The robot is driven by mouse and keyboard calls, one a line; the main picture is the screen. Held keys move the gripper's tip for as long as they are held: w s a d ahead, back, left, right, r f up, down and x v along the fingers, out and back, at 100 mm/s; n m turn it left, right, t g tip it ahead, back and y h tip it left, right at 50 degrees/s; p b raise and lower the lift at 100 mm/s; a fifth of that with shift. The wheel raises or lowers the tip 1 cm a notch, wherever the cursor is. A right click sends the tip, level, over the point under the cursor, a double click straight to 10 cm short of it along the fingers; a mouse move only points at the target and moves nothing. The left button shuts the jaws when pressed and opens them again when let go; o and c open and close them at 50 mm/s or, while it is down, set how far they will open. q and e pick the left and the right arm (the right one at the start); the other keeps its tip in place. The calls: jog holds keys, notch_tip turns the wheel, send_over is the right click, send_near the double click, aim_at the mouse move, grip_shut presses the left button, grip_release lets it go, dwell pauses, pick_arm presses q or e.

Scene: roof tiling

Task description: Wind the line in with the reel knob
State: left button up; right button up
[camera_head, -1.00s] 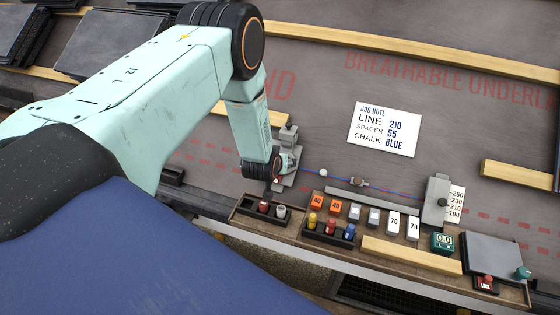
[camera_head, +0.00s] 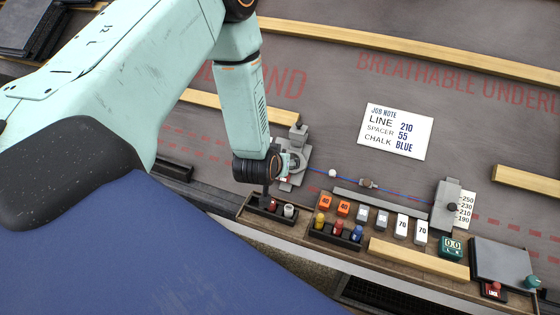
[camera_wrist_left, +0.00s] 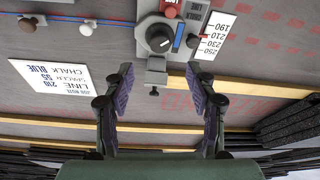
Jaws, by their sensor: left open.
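A grey line device with a round black knob (camera_wrist_left: 159,38) bearing a white mark shows in the left wrist view. Its grey body (camera_head: 298,136) is partly hidden behind my arm in the head view. My left gripper (camera_wrist_left: 159,72) is open, its two fingers apart on either side below the knob, with nothing between their pads. In the head view the gripper (camera_head: 287,163) is at the device; its fingertips are hard to make out. A thin red and blue line (camera_head: 400,195) runs right to a second grey block (camera_head: 445,205). My right gripper is not in view.
A white ball (camera_head: 332,173) and a small brown-grey piece (camera_head: 367,183) lie along the line. The job note (camera_head: 396,132) lies above. A wooden tray (camera_head: 395,262) with numbered blocks and coloured bottles is in front. Wooden battens (camera_head: 420,55) cross the grey underlay.

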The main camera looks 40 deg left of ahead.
pick_arm(q)
jog(key=shift+v, duration=1)
jog(key=shift+f, duration=0.1)
